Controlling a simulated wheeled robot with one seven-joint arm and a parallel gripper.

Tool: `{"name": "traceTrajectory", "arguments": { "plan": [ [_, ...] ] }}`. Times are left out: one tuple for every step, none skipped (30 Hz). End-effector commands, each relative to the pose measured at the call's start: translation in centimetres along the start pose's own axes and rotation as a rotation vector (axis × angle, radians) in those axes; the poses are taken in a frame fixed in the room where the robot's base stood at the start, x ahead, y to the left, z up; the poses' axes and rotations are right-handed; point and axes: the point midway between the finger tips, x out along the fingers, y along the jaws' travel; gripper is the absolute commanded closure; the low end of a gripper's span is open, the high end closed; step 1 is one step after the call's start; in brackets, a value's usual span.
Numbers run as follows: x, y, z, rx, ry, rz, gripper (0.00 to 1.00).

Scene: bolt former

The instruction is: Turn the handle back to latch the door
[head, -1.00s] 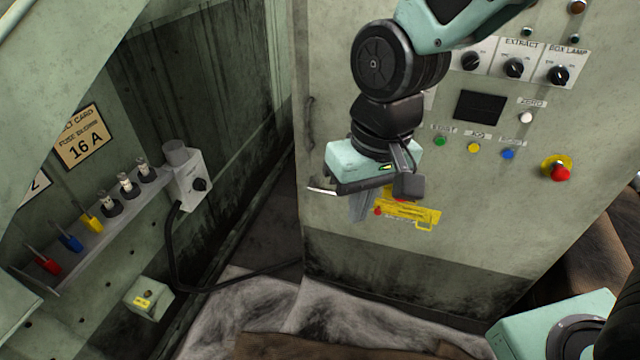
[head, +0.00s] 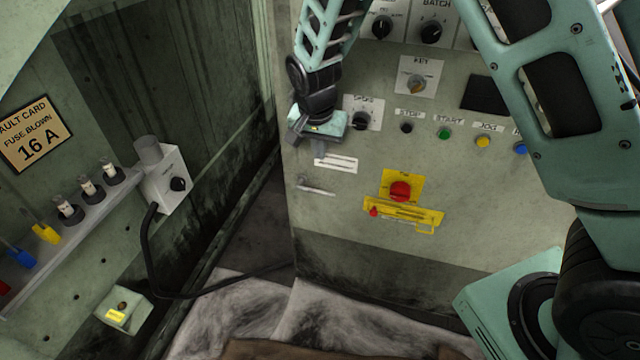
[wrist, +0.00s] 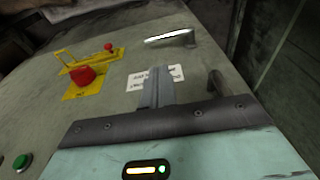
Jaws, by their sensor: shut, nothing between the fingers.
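The silver lever handle (head: 317,188) lies roughly horizontal low on the left of the grey-green door (head: 350,235), close to the door's left edge. In the wrist view the handle (wrist: 170,37) shows beyond my fingers, its mount at the right end of the bar. My gripper (head: 320,152) is shut and empty, above the handle and apart from it, in front of the door near a white label (head: 337,163). The wrist view shows my shut fingers (wrist: 157,85) in front of this label. I cannot tell whether the door stands slightly ajar.
A red knob (head: 400,190) on a yellow plate and a yellow hasp (head: 405,214) sit right of the handle. Buttons and a rotary switch (head: 362,119) are above. A fuse shelf (head: 75,225) and a grey switch box (head: 165,180) are at left. Space below the handle is clear.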

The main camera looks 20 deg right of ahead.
Motion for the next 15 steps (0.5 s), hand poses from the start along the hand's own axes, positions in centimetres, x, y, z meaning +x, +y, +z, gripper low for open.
{"name": "traceTrajectory", "arguments": {
  "plan": [
    [0.0, 0.0, 0.0, 0.0, 0.0, 0.0, 1.0],
    [0.0, 0.0, 0.0, -0.001, -0.001, 0.0, 1.0],
    [0.1, 0.0, 0.0, -0.001, -0.001, 0.001, 1.0],
    [0.3, 0.0, 0.0, -0.001, -0.001, 0.001, 1.0],
    [0.5, 0.0, 0.0, -0.001, -0.001, 0.001, 1.0],
    [0.8, 0.0, 0.1, -0.001, -0.002, 0.002, 1.0],
    [1.2, 0.1, 0.1, -0.001, -0.002, 0.003, 1.0],
    [1.6, 0.1, 0.1, -0.002, -0.003, 0.003, 1.0],
    [2.2, 0.1, 0.1, -0.001, -0.003, 0.003, 1.0],
    [2.8, 0.1, 0.1, -0.001, -0.003, 0.003, 1.0],
    [3.4, 0.1, 0.1, -0.002, -0.004, 0.004, 1.0],
    [4.2, 0.1, 0.1, -0.002, -0.003, 0.003, 1.0],
    [4.8, 0.1, 0.1, -0.002, -0.003, 0.004, 1.0],
    [5.4, 0.1, 0.1, -0.002, -0.004, 0.004, 1.0],
    [6.3, 0.1, 0.1, -0.002, -0.003, 0.004, 1.0]
  ]
}}
